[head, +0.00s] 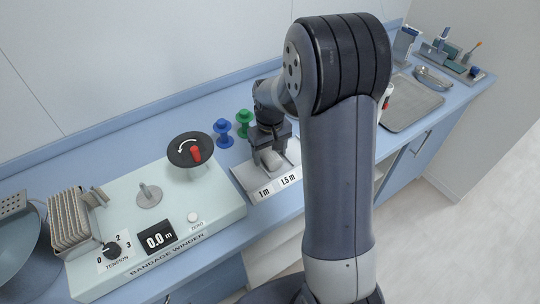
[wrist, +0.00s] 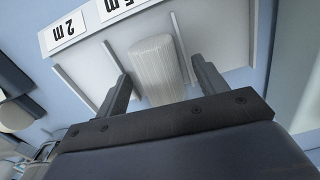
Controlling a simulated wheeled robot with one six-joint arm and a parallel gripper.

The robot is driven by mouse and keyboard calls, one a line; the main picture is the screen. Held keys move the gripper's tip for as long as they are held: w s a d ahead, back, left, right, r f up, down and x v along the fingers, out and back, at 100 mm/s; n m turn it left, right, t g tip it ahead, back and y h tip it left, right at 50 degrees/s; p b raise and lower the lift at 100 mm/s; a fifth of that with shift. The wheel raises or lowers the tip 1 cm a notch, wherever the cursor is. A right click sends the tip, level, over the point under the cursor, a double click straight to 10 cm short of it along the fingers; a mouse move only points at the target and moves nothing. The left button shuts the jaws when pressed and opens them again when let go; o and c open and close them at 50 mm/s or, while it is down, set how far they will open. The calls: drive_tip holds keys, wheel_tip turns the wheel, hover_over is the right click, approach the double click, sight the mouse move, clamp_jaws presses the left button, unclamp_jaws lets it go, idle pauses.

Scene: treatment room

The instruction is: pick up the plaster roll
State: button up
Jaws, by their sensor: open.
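A pale, ribbed roll (wrist: 158,62), which I take to be the plaster roll, lies in the middle compartment of a white labelled tray (wrist: 85,62). My gripper (wrist: 162,72) is open, with one finger on each side of the roll's near part. A small gap shows on the right side; the left finger is very close, and I cannot tell whether it touches. In the head view my gripper (head: 269,158) is low over the tray (head: 250,184), which shows 1 m and 1.5 m labels. It mostly hides the roll there.
A bandage winder (head: 120,270) with a black crank disc (head: 191,150) stands left of the tray. A blue spool (head: 223,133) and a green spool (head: 244,122) stand behind. A metal tray (head: 412,104) lies on the right. My arm hides part of the counter.

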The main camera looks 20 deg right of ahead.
drive_tip(key=shift+c, duration=0.5)
drive_tip(key=c, duration=1)
